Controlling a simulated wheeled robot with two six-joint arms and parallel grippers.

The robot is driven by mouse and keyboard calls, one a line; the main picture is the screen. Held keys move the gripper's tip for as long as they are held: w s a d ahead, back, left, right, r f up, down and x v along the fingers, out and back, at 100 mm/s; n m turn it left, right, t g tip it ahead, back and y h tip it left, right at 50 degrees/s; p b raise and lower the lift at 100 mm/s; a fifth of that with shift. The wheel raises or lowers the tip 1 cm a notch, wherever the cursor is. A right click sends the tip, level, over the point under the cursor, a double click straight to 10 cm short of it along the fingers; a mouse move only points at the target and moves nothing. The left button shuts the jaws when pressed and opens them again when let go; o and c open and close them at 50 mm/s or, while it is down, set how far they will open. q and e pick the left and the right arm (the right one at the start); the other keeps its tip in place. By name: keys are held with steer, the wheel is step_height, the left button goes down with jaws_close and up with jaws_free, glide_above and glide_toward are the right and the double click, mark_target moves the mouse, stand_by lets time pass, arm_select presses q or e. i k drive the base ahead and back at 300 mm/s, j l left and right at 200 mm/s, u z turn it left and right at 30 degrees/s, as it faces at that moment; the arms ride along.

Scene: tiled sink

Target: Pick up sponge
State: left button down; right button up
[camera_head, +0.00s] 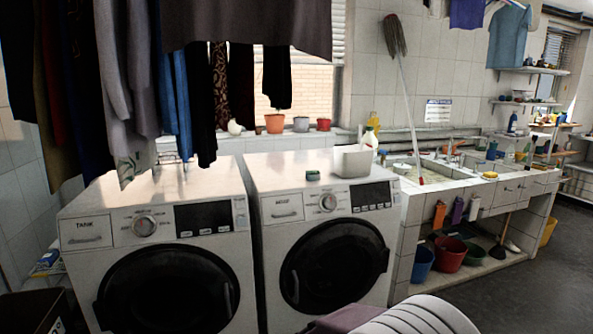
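A small dark green block (313,175) lies on top of the right washing machine near its front edge; it may be a sponge, but it is too small to tell. A small yellow piece (490,175) lies on the front ledge of the tiled sink (455,171) at the right; it also looks like a sponge. Neither of my grippers is in view.
A pale grey bin (353,161) stands on the right washer (330,235), beside the green block. A mop (406,90) leans in the sink. Buckets (451,252) sit beneath it. A slatted white object (425,316) fills the bottom foreground. Dark floor (535,285) is open at right.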

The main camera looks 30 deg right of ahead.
mark_target(310, 175)
steer(key=i+l+u, duration=0.1)
steer(key=l+u, duration=0.15)
steer(key=l, duration=0.35)
steer(key=l+u, duration=0.2)
steer(key=l, duration=0.4)
steer(key=l+u, duration=0.25)
steer(key=l, duration=0.35)
steer(key=l+u, duration=0.25)
steer(key=l, duration=0.35)
steer(key=l+u, duration=0.2)
steer(key=l, duration=0.4)
steer(key=k+l+u, duration=0.25)
steer(key=l, duration=0.35)
